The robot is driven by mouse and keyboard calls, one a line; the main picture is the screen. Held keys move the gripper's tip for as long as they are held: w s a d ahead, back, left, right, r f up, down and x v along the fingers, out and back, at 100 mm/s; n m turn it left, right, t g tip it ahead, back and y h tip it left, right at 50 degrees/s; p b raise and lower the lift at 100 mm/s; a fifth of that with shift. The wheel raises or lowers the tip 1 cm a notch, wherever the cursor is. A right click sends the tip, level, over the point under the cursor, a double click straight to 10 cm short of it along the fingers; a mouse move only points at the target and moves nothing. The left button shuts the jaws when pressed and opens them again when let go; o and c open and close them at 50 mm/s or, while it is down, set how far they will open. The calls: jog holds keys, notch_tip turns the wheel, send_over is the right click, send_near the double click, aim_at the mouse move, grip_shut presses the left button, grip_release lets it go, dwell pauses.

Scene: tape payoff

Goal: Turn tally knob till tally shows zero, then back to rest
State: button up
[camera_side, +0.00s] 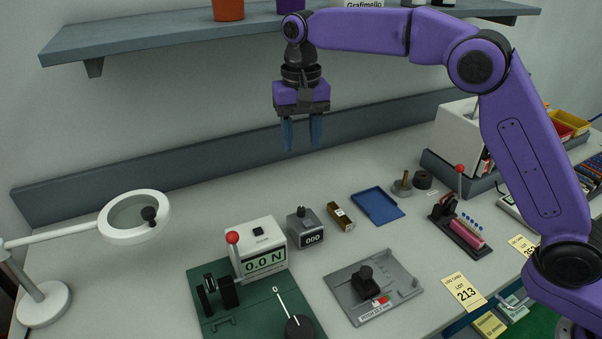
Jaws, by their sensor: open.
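The tally counter (307,232) is a small grey box on the bench, and its display appears to read 000. A small dark knob (302,211) sits on top of it. My gripper (302,140) points down with its two blue fingers apart and nothing between them. It is high above the bench, over the area of the tally counter and apart from it.
Left of the tally, a white force gauge (259,249) with a red ball lever stands on a green base (222,328). A brown block (341,216) and a blue tray (377,204) lie to the right. A grey plate fixture (405,284) is in front. A shelf (150,37) hangs behind.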

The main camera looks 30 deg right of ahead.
aim_at(301, 208)
notch_tip(301, 208, down, 17)
jog(key=shift+f, duration=0.2)
dwell(0.5)
grip_shut()
